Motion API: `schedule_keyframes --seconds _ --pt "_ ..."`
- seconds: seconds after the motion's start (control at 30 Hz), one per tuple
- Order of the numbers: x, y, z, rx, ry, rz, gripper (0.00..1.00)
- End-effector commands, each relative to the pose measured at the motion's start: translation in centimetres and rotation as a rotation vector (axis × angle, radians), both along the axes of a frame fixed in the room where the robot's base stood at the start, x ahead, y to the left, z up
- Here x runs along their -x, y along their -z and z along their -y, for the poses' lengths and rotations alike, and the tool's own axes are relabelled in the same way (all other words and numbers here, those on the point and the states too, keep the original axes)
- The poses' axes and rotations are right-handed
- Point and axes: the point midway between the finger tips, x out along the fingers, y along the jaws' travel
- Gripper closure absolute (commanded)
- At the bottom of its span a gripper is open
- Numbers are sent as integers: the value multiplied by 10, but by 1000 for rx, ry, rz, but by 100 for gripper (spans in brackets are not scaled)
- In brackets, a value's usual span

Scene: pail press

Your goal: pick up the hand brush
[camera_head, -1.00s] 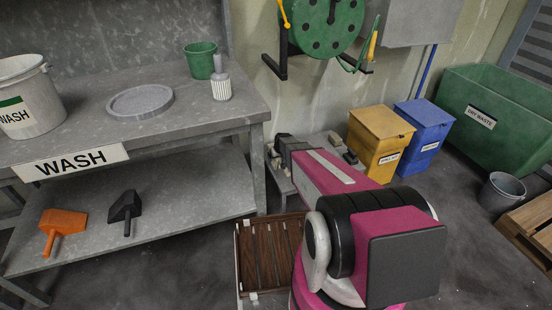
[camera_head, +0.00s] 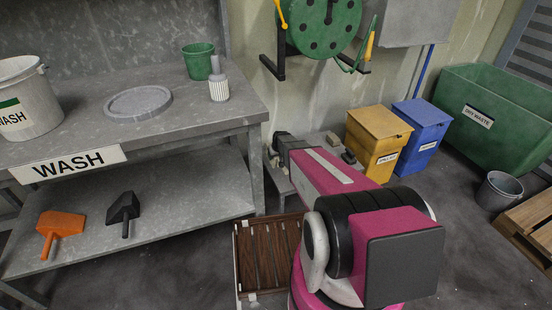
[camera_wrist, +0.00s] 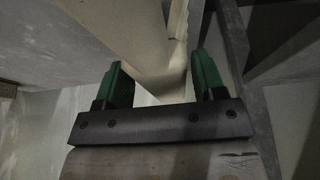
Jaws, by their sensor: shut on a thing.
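A brush-like thing (camera_head: 219,89) with a white ribbed lower part and a grey upright handle stands on the wash bench, beside the green pail. My gripper (camera_wrist: 158,82) shows in the wrist view, its two green fingers on either side of a pale cream, long thing (camera_wrist: 158,50). It is shut on that thing, which runs up out of the picture; I cannot tell whether it is the hand brush. In the head view my arm reaches toward the low stand near the wall, and the fingertips cannot be made out.
The wash bench (camera_head: 170,126) holds a white bucket (camera_head: 28,100), a round grey dish (camera_head: 138,103) and the green pail (camera_head: 199,62). Orange (camera_head: 61,224) and black (camera_head: 123,208) scoops lie on its lower shelf. Yellow (camera_head: 377,133) and blue (camera_head: 422,130) bins stand right of my arm.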

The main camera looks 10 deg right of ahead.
Motion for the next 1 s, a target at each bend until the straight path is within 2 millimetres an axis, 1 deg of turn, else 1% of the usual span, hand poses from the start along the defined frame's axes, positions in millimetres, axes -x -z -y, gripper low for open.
schedule_keyframes --seconds 0.03,0.13,0.2,0.4,0.5,0.6,0.73,1.0 --pt "1 -10 0 0 0 3 70" --pt "3 -30 -1 0 0 2 70" --pt "17 -38 -15 0 -2 1 70" --pt "45 -63 -47 0 -3 2 70" --pt "57 -74 -59 -1 -1 1 70" --pt "66 -82 -70 1 -2 0 70" --pt "74 -89 -80 0 -1 0 70" --pt "79 -94 -87 0 0 0 70"
